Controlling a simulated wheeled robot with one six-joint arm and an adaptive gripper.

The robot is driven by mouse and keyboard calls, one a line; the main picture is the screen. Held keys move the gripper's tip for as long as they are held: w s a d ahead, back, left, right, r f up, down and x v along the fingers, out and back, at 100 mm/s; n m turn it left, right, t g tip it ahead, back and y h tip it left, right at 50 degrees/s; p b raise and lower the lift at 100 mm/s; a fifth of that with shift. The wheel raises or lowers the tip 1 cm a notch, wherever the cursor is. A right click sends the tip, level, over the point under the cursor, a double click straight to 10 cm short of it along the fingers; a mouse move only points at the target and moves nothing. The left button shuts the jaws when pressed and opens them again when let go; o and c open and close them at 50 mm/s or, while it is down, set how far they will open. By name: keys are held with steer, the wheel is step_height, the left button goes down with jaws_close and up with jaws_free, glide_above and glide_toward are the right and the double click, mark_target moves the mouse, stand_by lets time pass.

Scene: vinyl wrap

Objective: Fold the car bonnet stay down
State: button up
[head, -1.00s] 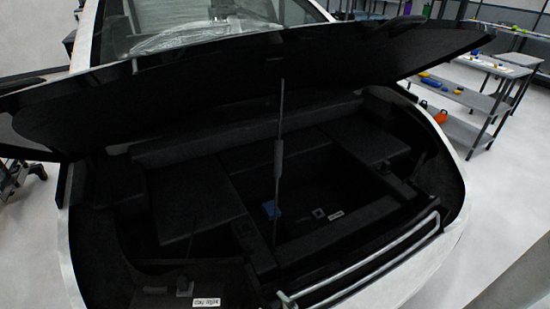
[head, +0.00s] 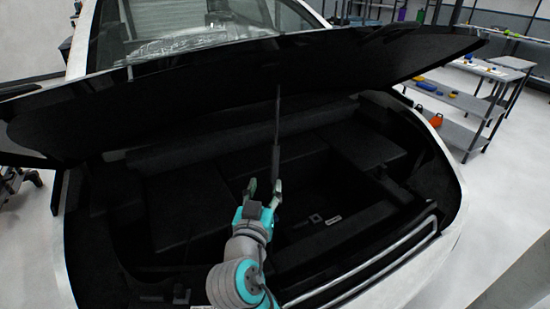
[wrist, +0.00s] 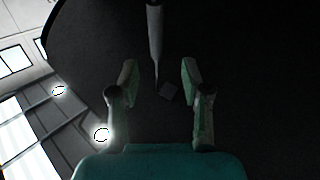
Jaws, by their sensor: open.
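The stay (head: 276,150) is a thin dark rod with a thicker grey sleeve. It stands nearly upright under the raised black bonnet (head: 170,110), its top against the underside and its lower part hidden behind my gripper. My gripper (head: 264,186) is open, low over the bay, fingers pointing up toward the sleeve's lower end. In the wrist view the stay (wrist: 154,35) comes down from the top, tapering to a point between the open fingers (wrist: 159,72). I see no contact; whether the rod lies within the jaws' depth is unclear.
A silver rail (head: 375,262) runs along the bay's front right edge. A small grey item and a white label (head: 333,220) lie in the dark bay (head: 190,200). Shelving (head: 455,95) with coloured items stands at the right, beyond free floor.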

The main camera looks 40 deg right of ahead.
mark_target(274, 160)
steer(key=shift+m+g, duration=0.3)
steer(key=shift+m, duration=0.1)
steer(key=x, duration=0.7)
steer(key=r+x, duration=0.1)
steer(key=x, duration=0.3)
steer(key=shift+d+r, duration=0.1)
steer(key=shift+s, duration=0.1)
jaws_close()
